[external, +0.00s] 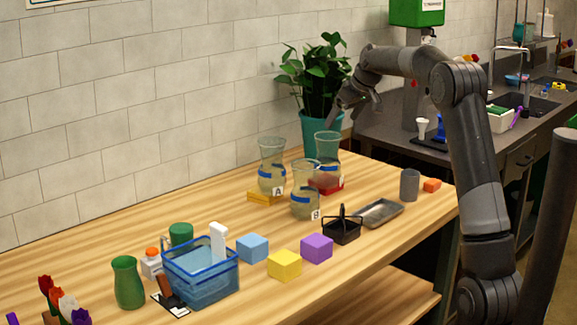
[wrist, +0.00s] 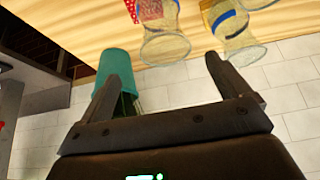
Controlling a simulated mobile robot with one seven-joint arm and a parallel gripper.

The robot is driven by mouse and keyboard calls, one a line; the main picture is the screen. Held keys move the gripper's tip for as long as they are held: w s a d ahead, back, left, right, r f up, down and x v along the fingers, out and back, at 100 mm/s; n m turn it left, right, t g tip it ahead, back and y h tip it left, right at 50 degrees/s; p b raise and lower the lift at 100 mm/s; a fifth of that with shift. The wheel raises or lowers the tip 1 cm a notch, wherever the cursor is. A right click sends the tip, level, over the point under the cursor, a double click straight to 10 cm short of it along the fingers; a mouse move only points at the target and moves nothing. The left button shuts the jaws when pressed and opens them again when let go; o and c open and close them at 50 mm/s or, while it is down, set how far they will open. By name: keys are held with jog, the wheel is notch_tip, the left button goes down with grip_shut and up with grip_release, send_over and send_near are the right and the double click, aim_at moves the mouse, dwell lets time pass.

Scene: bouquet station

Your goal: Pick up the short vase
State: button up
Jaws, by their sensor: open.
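Three clear glass vases with blue bands stand near the back of the wooden table: vase A (external: 271,168) on a yellow block, vase B (external: 305,196) directly on the table, and a third vase (external: 327,152) on a red block. A small green vase (external: 128,284) stands at front left. I cannot tell for sure which is the short vase. My gripper (external: 356,106) is open and empty, high beside the plant, above and right of the glass vases. In the wrist view, two glass vases (wrist: 165,42) (wrist: 238,38) appear beyond my open fingers (wrist: 162,70).
A potted plant in a teal pot (external: 314,122) stands behind the vases and shows close to my left finger in the wrist view (wrist: 120,62). A black caddy (external: 342,232), metal tray (external: 380,213), grey cup (external: 409,185) and blue basket (external: 202,285) stand on the table.

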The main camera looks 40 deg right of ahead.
aim_at(328, 140)
jog(key=x, duration=0.5)
jog(key=shift+a+x, duration=0.15)
jog(key=shift+x, duration=1.2)
jog(key=shift+a+x, duration=0.15)
jog(key=shift+x, duration=1.25)
jog(key=shift+w+r, duration=0.1)
jog(key=shift+c, duration=0.3)
jog(key=c, duration=1.8)
jog(key=shift+r, duration=0.1)
grip_shut()
